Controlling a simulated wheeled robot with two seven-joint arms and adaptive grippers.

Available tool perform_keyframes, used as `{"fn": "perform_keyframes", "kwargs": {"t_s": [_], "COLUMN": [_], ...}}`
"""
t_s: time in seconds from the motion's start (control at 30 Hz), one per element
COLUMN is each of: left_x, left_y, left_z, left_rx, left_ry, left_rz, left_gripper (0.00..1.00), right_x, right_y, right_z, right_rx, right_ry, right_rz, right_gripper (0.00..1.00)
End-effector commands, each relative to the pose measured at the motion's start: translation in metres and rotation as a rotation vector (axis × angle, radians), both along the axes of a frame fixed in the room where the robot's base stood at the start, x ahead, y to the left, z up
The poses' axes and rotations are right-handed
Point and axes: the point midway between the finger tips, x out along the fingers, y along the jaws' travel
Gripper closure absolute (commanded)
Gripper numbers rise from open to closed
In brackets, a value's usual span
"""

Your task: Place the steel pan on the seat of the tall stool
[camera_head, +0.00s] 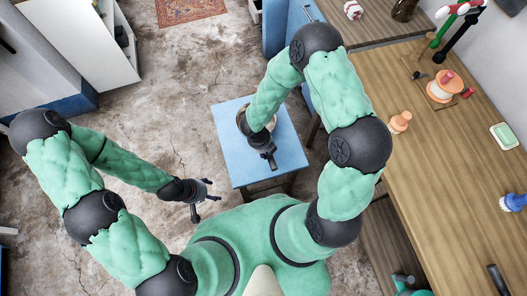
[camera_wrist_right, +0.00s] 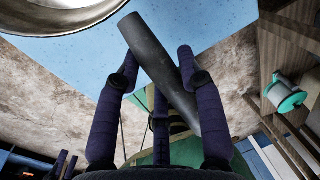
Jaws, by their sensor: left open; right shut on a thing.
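The steel pan (camera_wrist_right: 60,12) shows its round metal rim at the top left of the right wrist view, over the blue seat. Its dark handle (camera_wrist_right: 150,50) runs slantwise between the fingers of my right gripper (camera_wrist_right: 158,70), which is shut on it. In the head view the pan (camera_head: 241,121) is mostly hidden behind my right forearm, above the blue square seat of the tall stool (camera_head: 230,160). I cannot tell whether the pan touches the seat. My left gripper (camera_head: 204,194) is open and empty, left of the stool and apart from it.
A white cabinet (camera_head: 85,40) is at the upper left. Bare floor lies left of the stool.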

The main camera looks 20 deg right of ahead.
Motion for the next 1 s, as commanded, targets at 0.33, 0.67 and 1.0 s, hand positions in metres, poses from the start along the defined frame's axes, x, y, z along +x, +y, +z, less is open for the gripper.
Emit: {"fn": "perform_keyframes", "kwargs": {"t_s": [0.33, 0.67, 1.0], "left_x": [0.000, 0.000, 0.000], "left_y": [0.000, 0.000, 0.000], "left_z": [-0.009, -0.021, -0.023], "left_rx": [0.000, 0.000, 0.000], "left_ry": [0.000, 0.000, 0.000], "left_rz": [0.000, 0.000, 0.000], "left_gripper": [0.34, 0.34, 0.34], "right_x": [0.017, 0.018, 0.017], "right_y": [0.002, 0.002, 0.002], "right_z": [-0.021, -0.050, -0.052], "right_rx": [0.000, 0.000, 0.000], "right_ry": [-0.001, -0.001, 0.000], "right_rz": [-0.001, -0.002, -0.001], "right_gripper": [1.00, 1.00, 0.45]}}
